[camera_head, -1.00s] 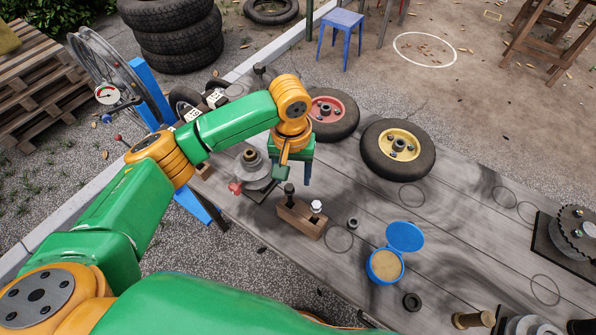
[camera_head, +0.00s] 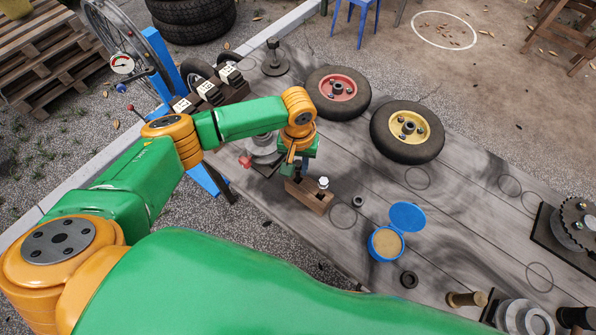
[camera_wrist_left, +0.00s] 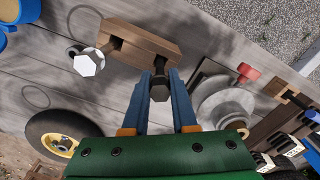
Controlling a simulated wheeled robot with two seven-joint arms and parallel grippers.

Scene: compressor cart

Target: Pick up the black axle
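The black axle (camera_wrist_left: 160,88) stands upright in a brown wooden block (camera_wrist_left: 148,42); its dark hex head shows in the left wrist view between the blue fingers of my left gripper (camera_wrist_left: 162,82). The fingers reach down on either side of the head and look open around it; contact is not clear. In the head view my left gripper (camera_head: 296,172) is over the left end of the block (camera_head: 312,198) and hides most of the axle. A white-headed bolt (camera_head: 323,183) stands in the block's other end. My right gripper is not in view.
A grey stepped metal part (camera_wrist_left: 228,103) with a red knob stands close beside the block. A small nut (camera_head: 358,201), an open blue tub (camera_head: 386,243) and a dark ring (camera_head: 409,279) lie to the right. Red-hubbed (camera_head: 337,92) and yellow-hubbed (camera_head: 407,132) wheels lie behind.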

